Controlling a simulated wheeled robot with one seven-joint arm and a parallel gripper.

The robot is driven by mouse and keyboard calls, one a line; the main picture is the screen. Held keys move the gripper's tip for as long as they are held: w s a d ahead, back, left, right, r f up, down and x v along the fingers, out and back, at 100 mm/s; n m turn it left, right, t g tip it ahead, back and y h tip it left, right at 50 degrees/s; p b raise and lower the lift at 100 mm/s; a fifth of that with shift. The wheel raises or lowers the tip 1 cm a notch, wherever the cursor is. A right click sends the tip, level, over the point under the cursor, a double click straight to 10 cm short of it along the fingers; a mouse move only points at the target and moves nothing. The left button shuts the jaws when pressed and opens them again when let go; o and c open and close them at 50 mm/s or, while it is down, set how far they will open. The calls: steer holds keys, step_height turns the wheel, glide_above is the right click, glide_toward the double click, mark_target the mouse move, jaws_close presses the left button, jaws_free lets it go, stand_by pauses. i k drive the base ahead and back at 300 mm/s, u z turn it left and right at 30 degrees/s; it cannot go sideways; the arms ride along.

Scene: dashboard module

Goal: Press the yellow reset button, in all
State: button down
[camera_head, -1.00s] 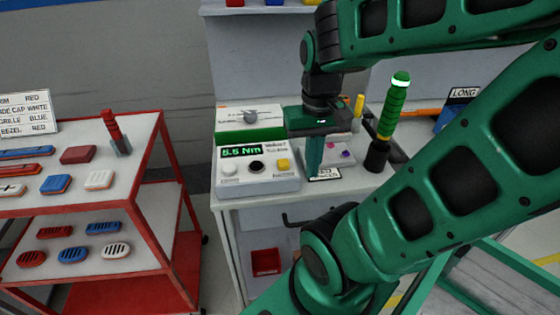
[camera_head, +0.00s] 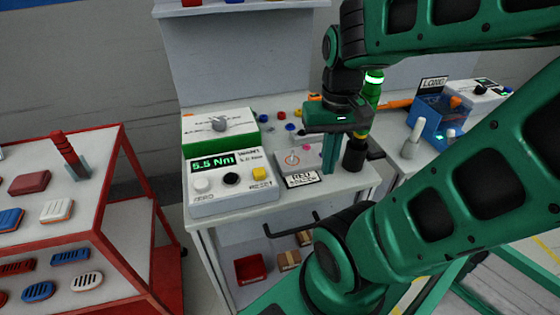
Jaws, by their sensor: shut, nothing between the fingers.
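The yellow reset button (camera_head: 260,173) is on the top face of a white box at the right end of a row, with a white button (camera_head: 202,186) and a black button (camera_head: 231,179) to its left. The box's green display (camera_head: 213,162) reads 5.5 Nm. My gripper (camera_head: 331,172) points down with its green fingers together and holds nothing. It is to the right of the yellow button, apart from it, near the small box (camera_head: 288,161) with a label in front.
A black holder (camera_head: 355,154) with a green-handled tool stands just right of my gripper. A red-framed cart (camera_head: 105,170) with coloured parts is at left. A blue bin (camera_head: 432,118) is at right.

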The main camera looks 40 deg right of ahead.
mark_target(259, 173)
steer(key=z, duration=0.95)
steer(key=k, duration=1.95)
steer(key=u, duration=0.75)
steer(key=i, duration=1)
